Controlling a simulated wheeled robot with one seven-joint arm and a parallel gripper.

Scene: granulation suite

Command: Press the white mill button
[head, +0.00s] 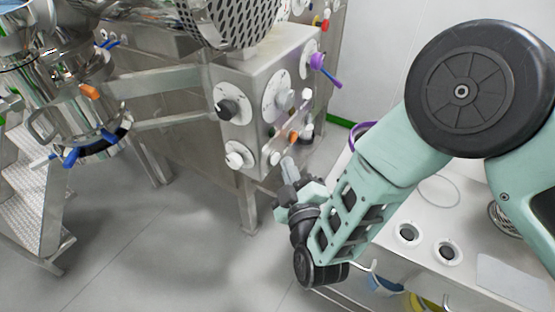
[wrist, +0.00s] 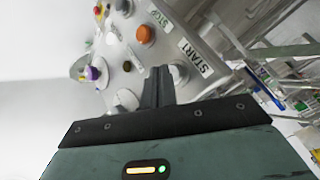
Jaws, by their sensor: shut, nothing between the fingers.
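A pale, rounded white button (wrist: 180,74) shows beside the START label (wrist: 196,58) in the wrist view, partly hidden by my fingers. My gripper (wrist: 158,72) is shut and empty, its fingertips pointing at the panel just left of this button. Whether they touch anything cannot be told. In the head view my gripper (head: 286,162) is in front of the lower right of the steel machine cabinet (head: 240,90), close to a small white control (head: 275,158). I cannot tell for certain whether this is the same button.
An orange button (wrist: 145,34) sits by the STOP label (wrist: 162,18). A purple control (wrist: 94,73) and another white control (wrist: 127,98) are nearby. A white bench (head: 450,215) stands right of the cabinet. The floor (head: 180,240) in front is clear.

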